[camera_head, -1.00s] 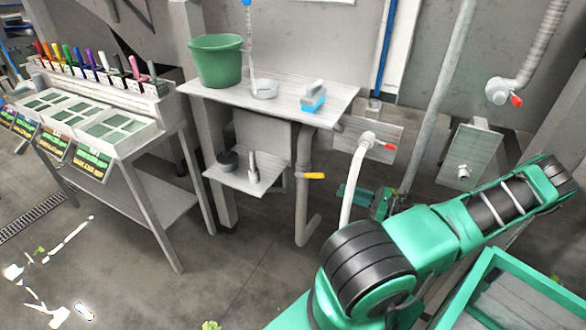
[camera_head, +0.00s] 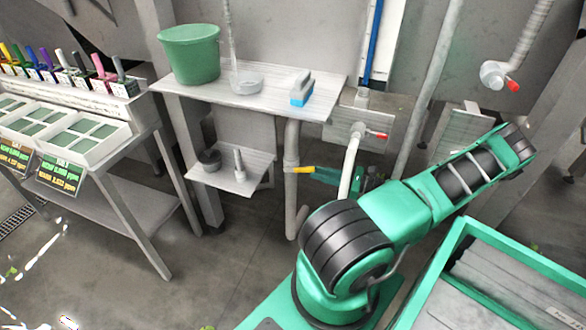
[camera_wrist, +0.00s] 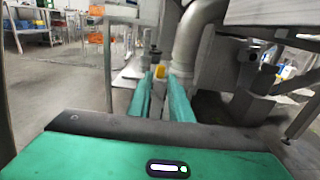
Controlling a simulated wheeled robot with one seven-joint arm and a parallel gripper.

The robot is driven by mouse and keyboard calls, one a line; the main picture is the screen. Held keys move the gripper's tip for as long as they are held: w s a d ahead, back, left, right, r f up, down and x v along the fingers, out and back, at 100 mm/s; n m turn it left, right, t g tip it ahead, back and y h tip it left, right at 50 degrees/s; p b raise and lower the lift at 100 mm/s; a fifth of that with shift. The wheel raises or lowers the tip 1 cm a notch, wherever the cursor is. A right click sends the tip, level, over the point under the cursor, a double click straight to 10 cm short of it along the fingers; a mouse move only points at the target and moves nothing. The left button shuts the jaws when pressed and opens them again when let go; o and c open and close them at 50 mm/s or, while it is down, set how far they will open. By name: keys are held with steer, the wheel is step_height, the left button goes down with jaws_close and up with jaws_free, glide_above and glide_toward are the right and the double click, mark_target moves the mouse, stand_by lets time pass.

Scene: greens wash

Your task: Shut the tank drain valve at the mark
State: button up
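The drain valve's yellow handle (camera_head: 303,170) sticks out sideways to the right from the grey drain pipe (camera_head: 292,200) under the steel table. My gripper (camera_head: 322,174) is just right of the handle's free end, pointing at it. In the wrist view the two green fingers (camera_wrist: 163,80) stand apart with a gap between them. The yellow handle also shows there, at the fingertips (camera_wrist: 159,71). I cannot tell whether the fingers touch it. A mark on the valve cannot be made out.
The steel table (camera_head: 215,93) carries a green bucket (camera_head: 190,55) and a blue-white brush (camera_head: 301,90). A lower shelf (camera_head: 232,175) stands left of the pipe. A white hose (camera_head: 349,165) and red-handled tap (camera_head: 377,135) are near my arm. A green-framed bin (camera_head: 470,235) is at lower right.

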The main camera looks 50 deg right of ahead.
mark_target(297, 168)
steer(key=x, duration=1)
jaws_close()
